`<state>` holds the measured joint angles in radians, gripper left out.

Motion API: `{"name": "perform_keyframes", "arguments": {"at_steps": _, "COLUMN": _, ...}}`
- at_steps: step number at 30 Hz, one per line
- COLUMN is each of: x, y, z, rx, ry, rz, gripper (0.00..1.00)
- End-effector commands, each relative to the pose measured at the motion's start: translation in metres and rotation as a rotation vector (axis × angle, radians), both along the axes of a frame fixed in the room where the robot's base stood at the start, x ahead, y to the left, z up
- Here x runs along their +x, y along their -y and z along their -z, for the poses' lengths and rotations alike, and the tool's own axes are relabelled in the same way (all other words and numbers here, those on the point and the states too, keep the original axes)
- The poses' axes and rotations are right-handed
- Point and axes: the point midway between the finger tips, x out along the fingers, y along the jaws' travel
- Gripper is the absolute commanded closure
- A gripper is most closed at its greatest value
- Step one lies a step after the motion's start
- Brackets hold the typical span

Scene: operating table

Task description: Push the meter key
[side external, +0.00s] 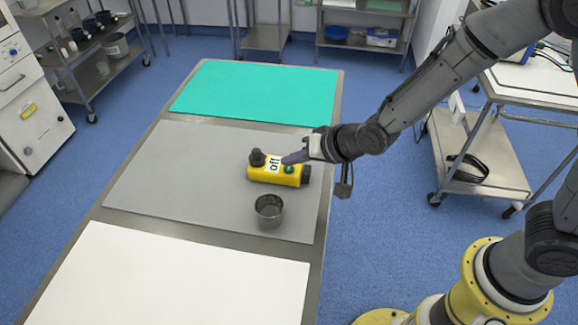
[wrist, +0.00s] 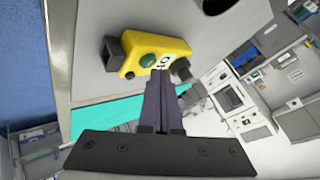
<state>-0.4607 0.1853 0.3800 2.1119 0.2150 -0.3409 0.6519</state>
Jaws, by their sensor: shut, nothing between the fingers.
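The yellow meter (side external: 262,175) lies on the grey mat, with a white label reading "off", a green round key (side external: 289,169) and a dark knob (side external: 257,157) at its left end. The wrist view also shows the meter (wrist: 170,48) and its green key (wrist: 148,61). My gripper (side external: 285,159) is shut and empty, its fingers pointing left at the meter, close to the label and green key. In the wrist view the fingertips (wrist: 160,73) appear just beside the label. I cannot tell whether they touch the meter.
A metal cup (side external: 269,211) stands on the grey mat (side external: 165,185) in front of the meter. A green mat (side external: 255,90) and a white mat (side external: 170,282) lie at either end of the table. The mat left of the meter is clear.

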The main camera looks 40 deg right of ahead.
Motion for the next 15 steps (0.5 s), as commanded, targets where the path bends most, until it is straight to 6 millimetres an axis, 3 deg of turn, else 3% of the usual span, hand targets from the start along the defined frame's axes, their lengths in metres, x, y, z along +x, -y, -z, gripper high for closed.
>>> {"name": "perform_keyframes", "arguments": {"at_steps": 15, "x": 0.0000, "y": 0.0001, "z": 0.0074, "rx": 0.000, "ry": -0.001, "rz": 0.000, "gripper": 1.00}}
